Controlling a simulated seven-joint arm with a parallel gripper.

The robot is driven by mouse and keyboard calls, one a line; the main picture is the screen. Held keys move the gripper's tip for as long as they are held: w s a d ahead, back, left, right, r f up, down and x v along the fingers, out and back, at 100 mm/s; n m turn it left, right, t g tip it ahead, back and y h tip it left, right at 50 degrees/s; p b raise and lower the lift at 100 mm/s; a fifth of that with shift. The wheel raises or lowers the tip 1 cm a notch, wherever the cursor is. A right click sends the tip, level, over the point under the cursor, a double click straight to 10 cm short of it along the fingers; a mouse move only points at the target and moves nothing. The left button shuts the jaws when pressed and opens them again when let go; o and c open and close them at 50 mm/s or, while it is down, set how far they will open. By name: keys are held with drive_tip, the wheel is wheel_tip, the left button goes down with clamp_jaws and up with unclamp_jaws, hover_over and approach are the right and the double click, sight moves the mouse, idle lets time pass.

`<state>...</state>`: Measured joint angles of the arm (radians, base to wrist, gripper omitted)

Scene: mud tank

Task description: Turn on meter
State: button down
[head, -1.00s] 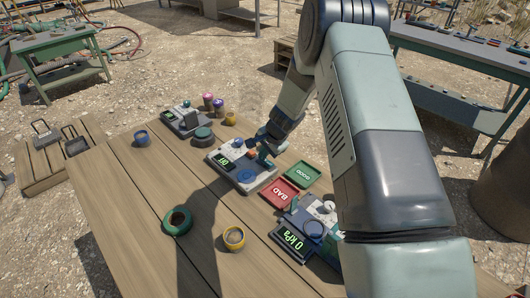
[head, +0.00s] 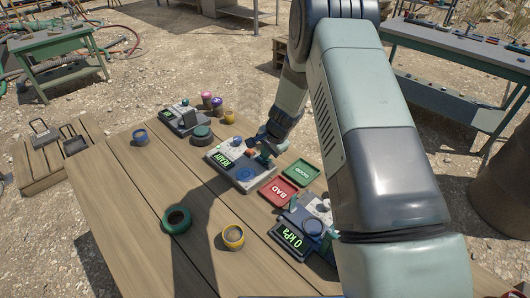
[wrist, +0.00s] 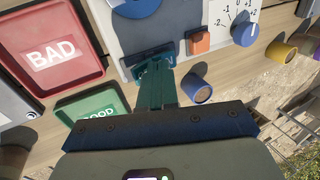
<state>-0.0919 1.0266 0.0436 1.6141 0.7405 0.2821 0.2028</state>
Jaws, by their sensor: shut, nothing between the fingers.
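The meter (head: 215,163) is a pale grey box in the middle of the table, and its green-lit display (head: 225,160) reads READY. It carries a round blue pad (head: 243,174). The wrist view shows the meter's panel (wrist: 218,18) close up, with an orange button (wrist: 199,42) and a blue knob (wrist: 244,34) beside a scale from -2 to +2. My gripper (head: 263,152) is shut and empty at the meter's right side. In the wrist view its fingertips (wrist: 154,68) are over a dark switch-like part at the panel edge, left of the orange button. Contact is hard to tell.
Red BAD tray (head: 280,191) and green GOOD tray (head: 303,172) lie right of the meter. A kPa gauge (head: 293,240) stands in front, another device (head: 184,119) behind.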

drive_tip(key=shift+r, duration=0.1)
wheel_tip(320, 180, up, 14)
idle(0.5)
drive_tip(key=s+d+r+n+t, duration=0.1)
drive_tip(key=s+d+r+n, duration=0.1)
drive_tip(key=s+r, duration=0.6)
drive_tip(key=s+d+r+n, duration=0.2)
drive_tip(key=s+r, duration=0.3)
drive_tip(key=r, duration=0.6)
drive_tip(key=s+d+r+n+h, duration=0.1)
drive_tip(key=s+d+r+n, duration=0.1)
drive_tip(key=s, duration=1)
drive_tip(key=s+d+r+n+t+h, duration=0.1)
drive_tip(key=s+d+r+n+h, duration=0.1)
drive_tip(key=s, duration=0.9)
drive_tip(key=d+r+n, duration=0.1)
drive_tip(key=d+r, duration=0.1)
drive_tip(key=d, duration=0.1)
drive_tip(key=shift+s+t, duration=0.3)
drive_tip(key=shift+s, duration=0.1)
